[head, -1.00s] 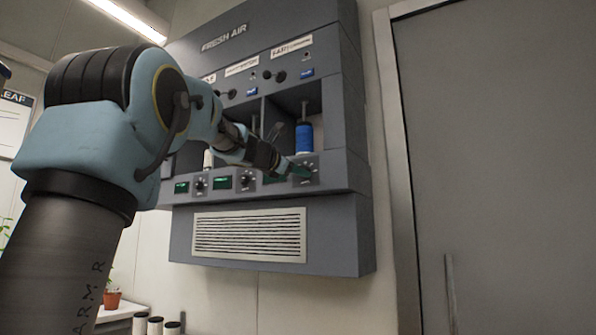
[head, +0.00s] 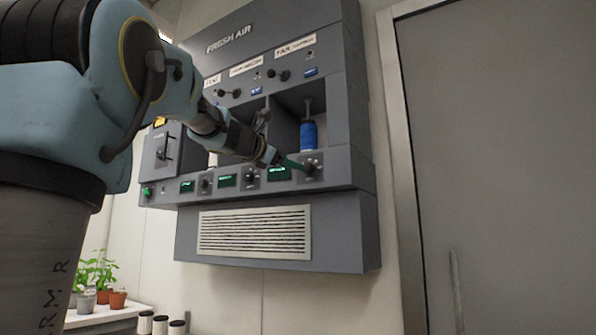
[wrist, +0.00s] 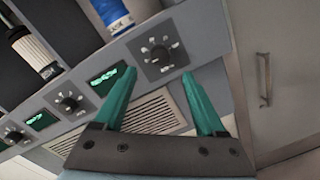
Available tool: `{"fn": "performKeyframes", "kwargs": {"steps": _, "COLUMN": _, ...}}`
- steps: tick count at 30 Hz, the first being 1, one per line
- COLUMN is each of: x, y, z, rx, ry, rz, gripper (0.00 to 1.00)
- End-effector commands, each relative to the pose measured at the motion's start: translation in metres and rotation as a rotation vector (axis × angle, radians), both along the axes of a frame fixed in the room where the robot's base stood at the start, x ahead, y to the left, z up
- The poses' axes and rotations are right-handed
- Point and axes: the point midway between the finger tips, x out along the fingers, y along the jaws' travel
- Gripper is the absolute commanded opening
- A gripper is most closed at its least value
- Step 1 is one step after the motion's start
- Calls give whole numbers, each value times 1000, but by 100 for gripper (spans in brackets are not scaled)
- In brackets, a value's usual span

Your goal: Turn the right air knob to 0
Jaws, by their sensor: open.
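The right air knob (head: 311,168) is a small dark dial at the right end of the panel's control strip. In the wrist view the knob (wrist: 158,52) sits on a grey plate ringed by light marks, just beyond and between my fingertips. Its pointer setting is too small to read. A green display (wrist: 108,79) is to its left. My gripper (wrist: 158,78) is open and empty, its two teal fingers spread and apart from the knob. In the head view my gripper (head: 298,166) is close to the knob, slightly to its left.
A blue cylinder (head: 308,136) stands in the bay above the knob. Other knobs (wrist: 69,102) and displays line the strip to the left. A vent grille (head: 254,232) is below. A grey door (head: 490,170) is on the right.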

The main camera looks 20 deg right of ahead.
Motion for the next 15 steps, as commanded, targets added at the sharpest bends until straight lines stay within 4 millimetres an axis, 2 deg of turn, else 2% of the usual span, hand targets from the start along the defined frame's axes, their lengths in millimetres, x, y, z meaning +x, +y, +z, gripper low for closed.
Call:
{"fn": "performKeyframes", "kwargs": {"steps": 6, "x": -20, "y": 24, "z": -1, "rx": 0, "ry": 0, "rz": 1, "gripper": 73}}
{"fn": "performKeyframes", "kwargs": {"steps": 15, "x": -25, "y": 30, "z": 0, "rx": -1, "ry": 2, "rz": -1, "gripper": 73}}
